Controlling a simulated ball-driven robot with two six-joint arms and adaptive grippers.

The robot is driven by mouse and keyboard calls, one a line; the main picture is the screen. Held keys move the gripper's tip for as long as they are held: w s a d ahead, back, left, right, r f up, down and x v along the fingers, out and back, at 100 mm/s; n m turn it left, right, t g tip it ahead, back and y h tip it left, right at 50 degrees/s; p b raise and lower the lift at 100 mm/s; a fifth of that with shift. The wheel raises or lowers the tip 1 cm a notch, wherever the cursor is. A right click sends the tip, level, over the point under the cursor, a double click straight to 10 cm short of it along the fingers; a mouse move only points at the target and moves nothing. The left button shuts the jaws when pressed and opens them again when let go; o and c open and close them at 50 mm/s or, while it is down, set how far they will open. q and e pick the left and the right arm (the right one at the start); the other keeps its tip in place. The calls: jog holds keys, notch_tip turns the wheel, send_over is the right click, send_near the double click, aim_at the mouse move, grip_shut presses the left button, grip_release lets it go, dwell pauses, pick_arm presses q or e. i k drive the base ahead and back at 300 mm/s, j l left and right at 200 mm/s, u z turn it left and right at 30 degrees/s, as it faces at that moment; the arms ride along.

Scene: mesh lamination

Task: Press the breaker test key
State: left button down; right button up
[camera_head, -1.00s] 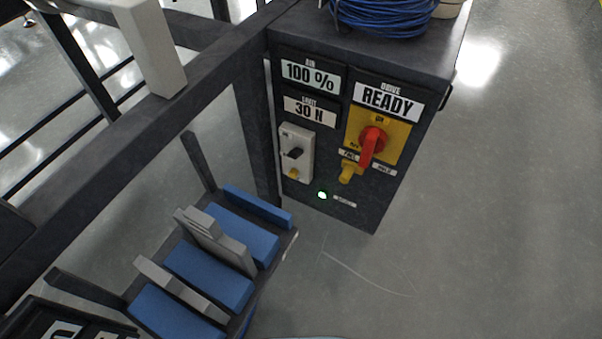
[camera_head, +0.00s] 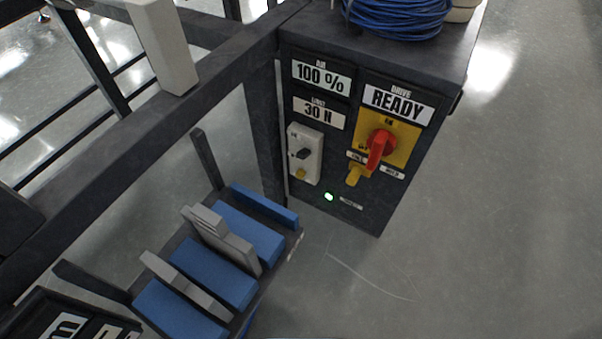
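A dark control cabinet (camera_head: 400,190) stands right of centre in the head view. On its left side is a small white breaker box (camera_head: 319,142) with a dark toggle (camera_head: 300,154) and a small yellow key (camera_head: 300,174) below it. A red rotary handle (camera_head: 380,148) sits on a yellow plate (camera_head: 402,131), with a yellow tab (camera_head: 355,174) below. Signs read "100 %", "30 N" and "READY". A green lamp (camera_head: 328,197) is lit low on the panel. Neither gripper shows in this view.
A rack of blue and grey blocks (camera_head: 235,229) stands below left of the cabinet. A dark frame beam (camera_head: 130,167) crosses the left side, with a pale post (camera_head: 160,45) near it. A coil of blue cable (camera_head: 400,15) lies on the cabinet. The floor (camera_head: 510,220) at right is clear.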

aim_at(300, 173)
jog(key=l+u, duration=0.15)
jog(key=l, duration=0.9)
jog(key=l+u, duration=0.2)
jog(key=l, duration=0.85)
